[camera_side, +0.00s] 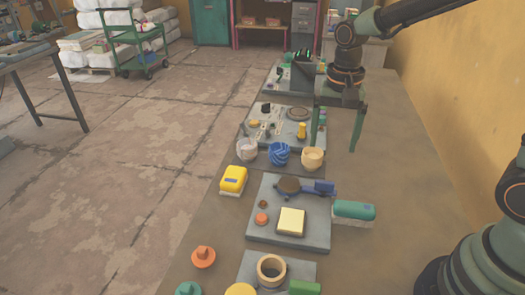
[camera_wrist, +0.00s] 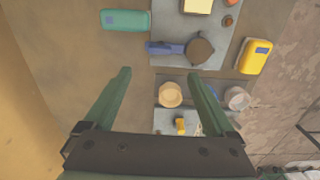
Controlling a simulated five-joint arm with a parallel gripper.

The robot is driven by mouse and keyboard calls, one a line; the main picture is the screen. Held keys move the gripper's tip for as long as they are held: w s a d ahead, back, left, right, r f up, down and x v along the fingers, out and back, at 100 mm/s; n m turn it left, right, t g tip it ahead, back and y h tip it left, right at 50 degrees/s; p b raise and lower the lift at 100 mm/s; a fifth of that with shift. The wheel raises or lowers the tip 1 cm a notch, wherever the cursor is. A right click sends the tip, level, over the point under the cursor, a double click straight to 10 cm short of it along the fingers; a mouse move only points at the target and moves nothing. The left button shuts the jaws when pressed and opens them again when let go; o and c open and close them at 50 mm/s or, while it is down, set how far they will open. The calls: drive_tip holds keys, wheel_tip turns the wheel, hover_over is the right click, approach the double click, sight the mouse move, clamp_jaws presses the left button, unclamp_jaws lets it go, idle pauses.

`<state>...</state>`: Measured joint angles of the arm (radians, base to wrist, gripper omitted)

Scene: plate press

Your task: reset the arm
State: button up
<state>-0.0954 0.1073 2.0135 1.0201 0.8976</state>
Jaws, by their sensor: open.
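My gripper (camera_side: 336,146) is open and empty above the table (camera_side: 375,170), with its two green fingers pointing down. In the wrist view the fingers of my gripper (camera_wrist: 160,75) are spread wide with nothing between the tips. The grey plate (camera_side: 262,222) carries a blue-handled piece (camera_side: 322,188) with a brown disc (camera_side: 289,185), a cream square block (camera_side: 291,221) and small orange and brown knobs. In the wrist view the blue handle (camera_wrist: 165,47) lies beyond the fingertips.
A white cup (camera_side: 247,149), blue cup (camera_side: 279,153) and cream cup (camera_side: 313,158) stand in a row left of my gripper. A yellow box (camera_side: 233,180) and a green-topped block (camera_side: 354,212) flank the plate. A tape ring (camera_side: 271,270) lies in front. The table's right side is clear.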

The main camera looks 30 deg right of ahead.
drive_tip(key=s+d+r+n+t, duration=0.3)
drive_tip(key=s+r+n+t, duration=0.2)
drive_tip(key=s+r+n, duration=0.2)
drive_tip(key=shift+s+d+r+n+t, duration=0.25)
drive_tip(key=shift+r+n, duration=0.45)
drive_tip(key=shift+n, duration=0.4)
